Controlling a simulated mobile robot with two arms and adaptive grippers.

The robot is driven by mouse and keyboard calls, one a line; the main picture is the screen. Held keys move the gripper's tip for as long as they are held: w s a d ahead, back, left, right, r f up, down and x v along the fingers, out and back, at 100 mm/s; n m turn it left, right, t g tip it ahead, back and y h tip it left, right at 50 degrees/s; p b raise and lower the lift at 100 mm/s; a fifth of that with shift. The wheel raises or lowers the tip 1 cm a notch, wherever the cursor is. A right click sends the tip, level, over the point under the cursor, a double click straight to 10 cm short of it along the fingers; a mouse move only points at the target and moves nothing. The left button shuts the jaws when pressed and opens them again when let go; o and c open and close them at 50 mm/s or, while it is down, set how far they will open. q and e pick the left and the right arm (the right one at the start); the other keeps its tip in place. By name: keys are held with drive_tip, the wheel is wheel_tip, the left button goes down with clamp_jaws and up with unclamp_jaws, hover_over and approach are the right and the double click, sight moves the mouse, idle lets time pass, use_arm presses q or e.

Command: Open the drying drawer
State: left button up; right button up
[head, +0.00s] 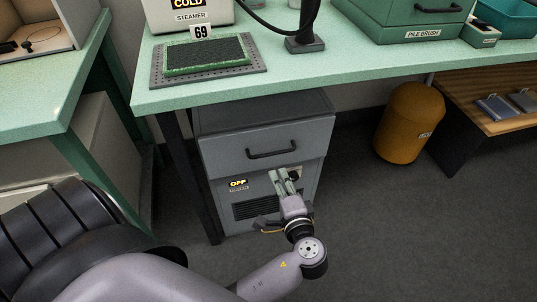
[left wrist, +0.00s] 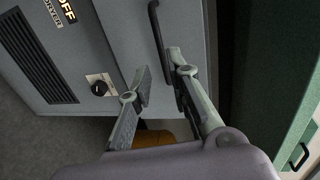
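The grey drying drawer (head: 230,153) is the upper front of a cabinet under the green table and looks shut. Its black bar handle (head: 271,154) runs across the front. My left gripper (head: 283,173) is just below the handle in the head view, with its fingers apart and nothing held. In the left wrist view, the left gripper (left wrist: 160,68) is open, and the black handle (left wrist: 157,35) runs between the fingertips, closer to the right finger, which hides part of it. I cannot tell the depth gap or contact. My right gripper is not in view.
Below the drawer, the cabinet has an OFF sign (head: 238,183), a vent grille (head: 256,208) and a knob (left wrist: 98,88). The table edge (head: 330,75) overhangs it. A yellow bin (head: 408,120) stands to the right. The floor in front (head: 430,220) is clear.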

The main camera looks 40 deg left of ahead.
sight(268, 155)
use_arm(q)
drive_tip(key=b+x, duration=0.1)
drive_tip(key=x, duration=1.1)
drive_tip(key=shift+w, duration=0.15)
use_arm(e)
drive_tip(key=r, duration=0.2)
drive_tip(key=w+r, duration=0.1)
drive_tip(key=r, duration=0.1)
use_arm(q)
clamp_jaws()
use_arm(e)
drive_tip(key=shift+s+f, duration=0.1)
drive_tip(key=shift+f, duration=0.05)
